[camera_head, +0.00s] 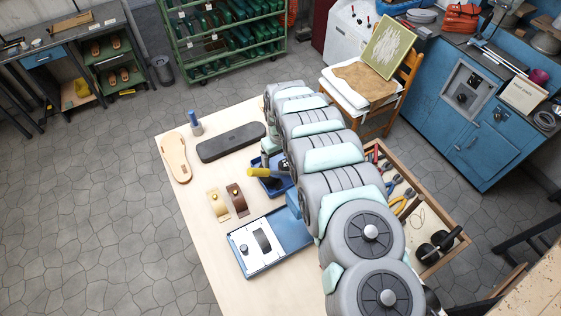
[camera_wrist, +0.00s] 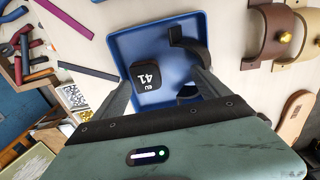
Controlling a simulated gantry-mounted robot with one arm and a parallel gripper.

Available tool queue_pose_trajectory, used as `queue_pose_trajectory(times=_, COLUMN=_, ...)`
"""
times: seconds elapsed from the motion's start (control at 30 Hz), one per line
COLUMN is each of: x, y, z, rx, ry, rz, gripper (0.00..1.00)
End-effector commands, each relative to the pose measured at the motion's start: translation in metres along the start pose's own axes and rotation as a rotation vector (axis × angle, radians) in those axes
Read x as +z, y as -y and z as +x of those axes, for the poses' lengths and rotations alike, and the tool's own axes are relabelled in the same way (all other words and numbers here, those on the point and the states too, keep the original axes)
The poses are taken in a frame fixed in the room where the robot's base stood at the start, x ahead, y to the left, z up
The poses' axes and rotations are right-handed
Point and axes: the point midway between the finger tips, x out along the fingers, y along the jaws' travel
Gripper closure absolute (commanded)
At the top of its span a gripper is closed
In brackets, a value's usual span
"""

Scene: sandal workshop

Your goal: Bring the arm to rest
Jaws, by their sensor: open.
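My gripper (camera_wrist: 165,82) is open in the wrist view, with its two dark fingers apart over a blue bin (camera_wrist: 118,45). A black block marked "EU 41" (camera_wrist: 146,77) and a black curved piece (camera_wrist: 188,48) show in the bin, between and beyond the fingers. Neither is clearly touched by a finger. In the head view my arm (camera_head: 330,150) reaches over the table from the lower right, and its bulk hides most of my gripper.
The table (camera_head: 190,235) also holds a tan sole (camera_head: 175,157), a black pad (camera_head: 231,141), a blue upright piece (camera_head: 196,126), a tan strap (camera_head: 219,204), a brown strap (camera_head: 237,198) and a blue tray (camera_head: 293,232). A wooden tool tray (camera_head: 405,165) lies right of my arm.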

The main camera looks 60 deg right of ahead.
Motion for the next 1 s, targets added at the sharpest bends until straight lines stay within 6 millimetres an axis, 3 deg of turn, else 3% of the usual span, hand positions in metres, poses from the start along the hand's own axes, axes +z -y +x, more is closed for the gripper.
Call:
queue_pose_trajectory(times=0.37, x=0.000, y=0.000, z=-0.032, rx=0.000, ry=0.002, rz=0.001, gripper=0.14)
queue_pose_trajectory(times=1.0, x=0.001, y=0.000, z=-0.032, rx=-0.001, ry=0.001, rz=0.001, gripper=0.14)
